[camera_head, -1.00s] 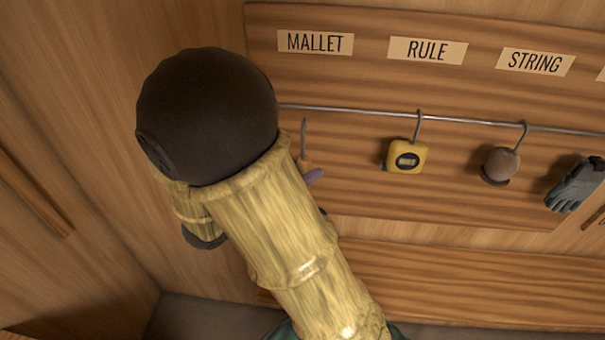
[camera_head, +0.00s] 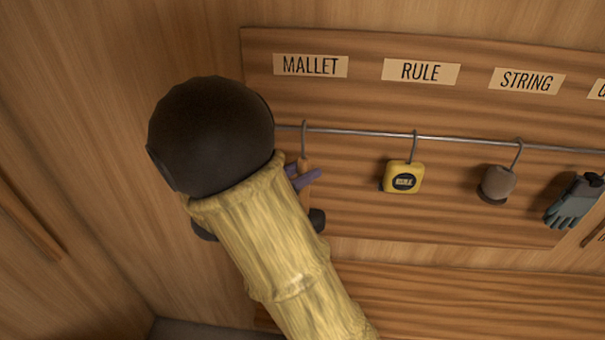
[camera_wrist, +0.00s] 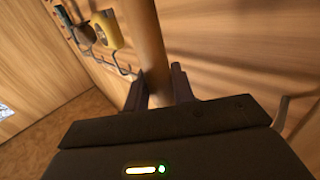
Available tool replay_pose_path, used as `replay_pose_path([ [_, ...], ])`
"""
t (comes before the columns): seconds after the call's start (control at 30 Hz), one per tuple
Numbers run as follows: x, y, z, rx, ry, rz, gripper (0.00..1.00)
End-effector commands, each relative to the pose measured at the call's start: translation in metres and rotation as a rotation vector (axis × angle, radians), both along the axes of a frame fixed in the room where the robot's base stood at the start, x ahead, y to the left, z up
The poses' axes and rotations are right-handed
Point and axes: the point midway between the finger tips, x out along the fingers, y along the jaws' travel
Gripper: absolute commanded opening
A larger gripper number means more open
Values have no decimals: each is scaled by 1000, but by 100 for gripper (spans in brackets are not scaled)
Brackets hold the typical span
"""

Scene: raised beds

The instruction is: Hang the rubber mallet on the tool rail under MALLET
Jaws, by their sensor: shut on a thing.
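The rubber mallet has a brown wooden handle (camera_head: 305,167) with a grey wire hook at its top. A dark piece at its lower end, likely the head (camera_head: 318,220), is partly hidden by my arm. My gripper (camera_head: 303,179) is shut on the handle; the wrist view also shows the handle (camera_wrist: 147,45) between my fingers (camera_wrist: 158,90). The mallet hangs upright below the MALLET label (camera_head: 310,66). Its hook top overlaps the tool rail (camera_head: 350,133), slightly above the rail line; I cannot tell whether it is over the rail or in front of it.
A yellow tape rule (camera_head: 403,178), a string ball (camera_head: 498,183) and gloves (camera_head: 573,202) hang along the rail to the right. The rule (camera_wrist: 104,29) also shows in the wrist view. A wooden wall stands close on the left. Bare board separates the mallet from the rule.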

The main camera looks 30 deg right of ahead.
Motion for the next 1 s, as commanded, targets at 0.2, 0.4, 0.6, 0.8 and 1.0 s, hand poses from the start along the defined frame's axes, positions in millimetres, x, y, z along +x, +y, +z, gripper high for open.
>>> replay_pose_path([
  [0.2,12,-8,0,-2,-1,-1,0],
  [0.4,22,-16,0,-2,-2,-2,0],
  [0.6,33,-23,0,-2,-1,-1,0],
  [0.8,43,-30,0,-3,-3,-1,0],
  [1.0,46,-31,-11,-2,0,0,0],
])
